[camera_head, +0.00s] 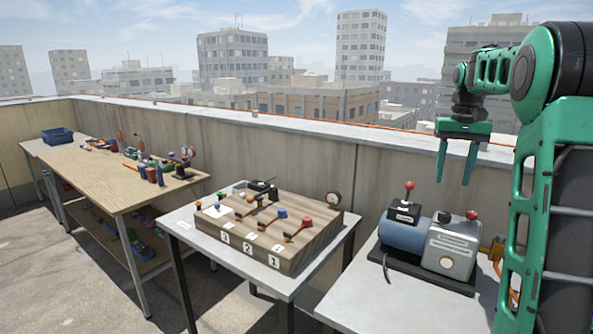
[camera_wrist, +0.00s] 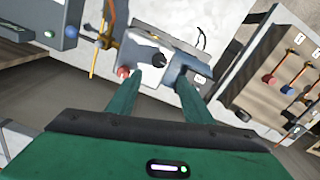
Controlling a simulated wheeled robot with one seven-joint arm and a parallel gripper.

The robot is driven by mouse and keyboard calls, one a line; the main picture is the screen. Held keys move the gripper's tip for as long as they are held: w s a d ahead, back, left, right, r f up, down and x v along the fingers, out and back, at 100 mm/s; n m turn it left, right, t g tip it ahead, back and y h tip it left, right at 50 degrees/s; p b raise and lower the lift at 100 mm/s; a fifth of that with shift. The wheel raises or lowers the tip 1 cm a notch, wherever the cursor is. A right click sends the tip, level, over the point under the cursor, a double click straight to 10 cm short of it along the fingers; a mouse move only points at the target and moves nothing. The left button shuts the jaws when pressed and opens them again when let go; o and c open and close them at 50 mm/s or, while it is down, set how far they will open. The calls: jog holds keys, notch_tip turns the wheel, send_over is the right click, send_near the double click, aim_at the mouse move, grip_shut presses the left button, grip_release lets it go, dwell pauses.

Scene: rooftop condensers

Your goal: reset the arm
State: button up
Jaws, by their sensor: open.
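My gripper (camera_head: 458,162) hangs at the right in the head view, held in the air above the pump unit with its two green fingers pointing down. It is open, and nothing shows between the fingers. In the wrist view my gripper (camera_wrist: 152,88) has its fingers spread, with the pump unit beyond them. My arm is bent, with its upper links at the right edge of the head view.
A pump unit with a blue tank (camera_head: 403,236) and red knobs stands on the right table (camera_head: 362,291). A wooden block with numbered levers (camera_head: 295,262) sits on the middle table. A long workbench (camera_head: 95,172) with tools and a blue bin (camera_head: 57,136) is at left. A parapet wall (camera_head: 290,140) runs behind.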

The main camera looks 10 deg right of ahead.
jog(key=s+a+f, duration=0.5)
jog(key=s+a, duration=0.1)
jog(key=s, duration=0.4)
jog(key=s+a+f, duration=0.5)
jog(key=s+a, duration=0.1)
jog(key=s, duration=0.5)
jog(key=s+a+f, duration=0.6)
jog(key=s, duration=0.5)
jog(key=shift+s+a, duration=0.2)
jog(key=shift+s, duration=0.05)
jog(key=shift+r, duration=0.1)
jog(key=shift+w+f, duration=0.25)
jog(key=shift+w, duration=0.4)
